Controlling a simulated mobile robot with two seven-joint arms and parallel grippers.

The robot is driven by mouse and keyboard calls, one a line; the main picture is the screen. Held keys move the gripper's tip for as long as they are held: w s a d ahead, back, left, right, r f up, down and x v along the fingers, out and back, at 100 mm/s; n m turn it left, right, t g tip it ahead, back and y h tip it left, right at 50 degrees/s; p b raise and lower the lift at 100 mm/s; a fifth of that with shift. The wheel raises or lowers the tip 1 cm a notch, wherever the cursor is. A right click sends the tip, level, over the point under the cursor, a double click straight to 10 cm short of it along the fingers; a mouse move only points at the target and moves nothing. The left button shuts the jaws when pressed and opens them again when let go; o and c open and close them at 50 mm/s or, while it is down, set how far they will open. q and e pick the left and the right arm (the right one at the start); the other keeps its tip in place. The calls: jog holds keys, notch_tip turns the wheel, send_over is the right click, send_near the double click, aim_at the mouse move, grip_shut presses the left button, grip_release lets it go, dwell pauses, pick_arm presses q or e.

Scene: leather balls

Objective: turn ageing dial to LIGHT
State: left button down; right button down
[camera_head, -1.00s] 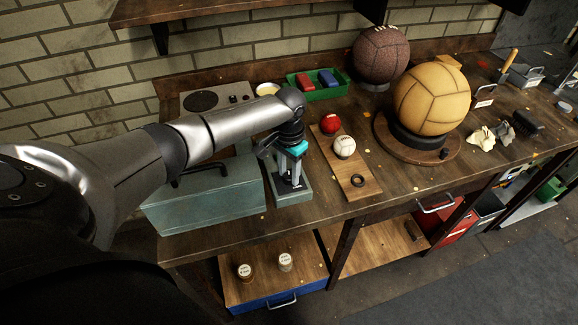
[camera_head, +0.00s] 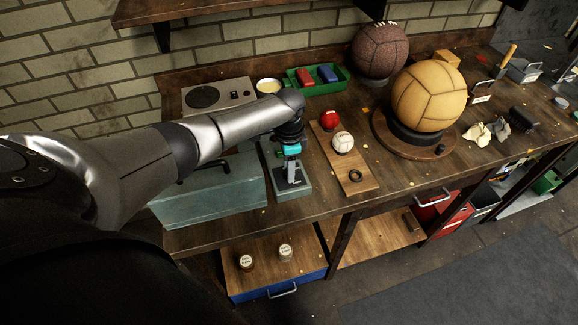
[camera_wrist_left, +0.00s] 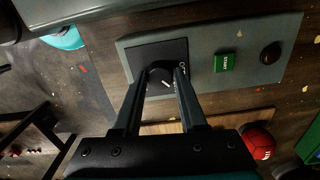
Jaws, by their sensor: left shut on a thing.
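A grey control panel (camera_head: 304,192) lies on the bench below my left gripper (camera_head: 288,178). In the left wrist view the panel (camera_wrist_left: 212,88) carries a black square plate with a round black dial (camera_wrist_left: 162,78). The dial has a short white mark. My left gripper (camera_wrist_left: 164,74) points down at it, one finger on each side, and is shut on it. White lettering beside the dial is partly hidden by a finger, so I cannot read the setting. My right gripper is not in view.
The panel also has a green START button (camera_wrist_left: 224,63) and a dark round knob (camera_wrist_left: 271,53). A grey-green box (camera_head: 210,192) stands left of the panel. A wooden board (camera_head: 356,182) with a red ball (camera_head: 329,119) and a white ball (camera_head: 343,143) lies to the right.

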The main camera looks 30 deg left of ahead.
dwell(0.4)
pick_arm(q)
jog(key=shift+c, duration=2.3)
grip_release()
jog(key=shift+r, duration=0.1)
notch_tip(320, 180, up, 15)
jog(key=p, duration=0.1)
jog(key=shift+p, duration=0.35)
jog(key=shift+d, duration=0.1)
